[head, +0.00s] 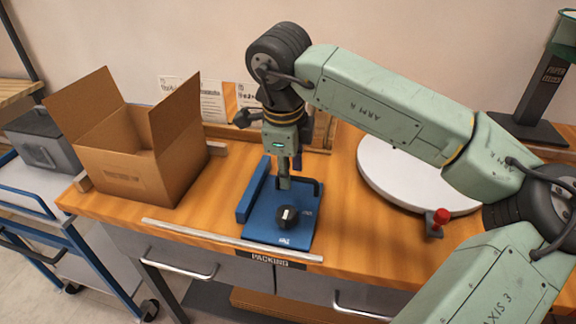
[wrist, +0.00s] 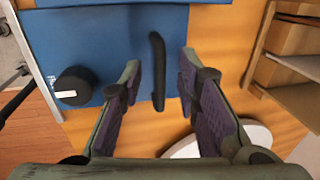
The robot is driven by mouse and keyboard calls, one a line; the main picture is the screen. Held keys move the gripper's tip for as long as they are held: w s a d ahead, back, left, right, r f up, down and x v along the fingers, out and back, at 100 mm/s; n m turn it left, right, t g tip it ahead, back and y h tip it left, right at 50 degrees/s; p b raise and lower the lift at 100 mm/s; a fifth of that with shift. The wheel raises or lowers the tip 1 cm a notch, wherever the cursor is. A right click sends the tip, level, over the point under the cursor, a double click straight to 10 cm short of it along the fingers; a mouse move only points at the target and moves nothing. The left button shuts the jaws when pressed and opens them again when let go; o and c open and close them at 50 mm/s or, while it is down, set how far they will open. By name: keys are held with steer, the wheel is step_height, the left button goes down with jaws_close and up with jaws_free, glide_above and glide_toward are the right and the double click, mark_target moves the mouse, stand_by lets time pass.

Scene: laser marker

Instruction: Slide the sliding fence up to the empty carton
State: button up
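The sliding fence (head: 262,221) is a blue plate with a raised blue bar along its left side, a black knob (head: 287,217) and an upright black handle (head: 318,187). It lies at the front middle of the bench. The empty carton (head: 122,178) is open-topped, with its flaps up, left of the fence and apart from it. My gripper (head: 284,180) points down over the plate. In the wrist view my gripper (wrist: 159,66) is open, with the black handle (wrist: 157,70) between its fingers and gaps on both sides. Whether the handle lies at fingertip depth is unclear.
A metal rail (head: 230,241) runs along the bench's front edge. A white round turntable (head: 385,178) with a red knob (head: 441,216) stands to the right. Wooden bins (head: 320,133) stand behind. Bare wooden bench top (head: 218,190) lies between carton and fence.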

steer(key=shift+c, duration=0.2)
jaws_close()
stand_by(0.7)
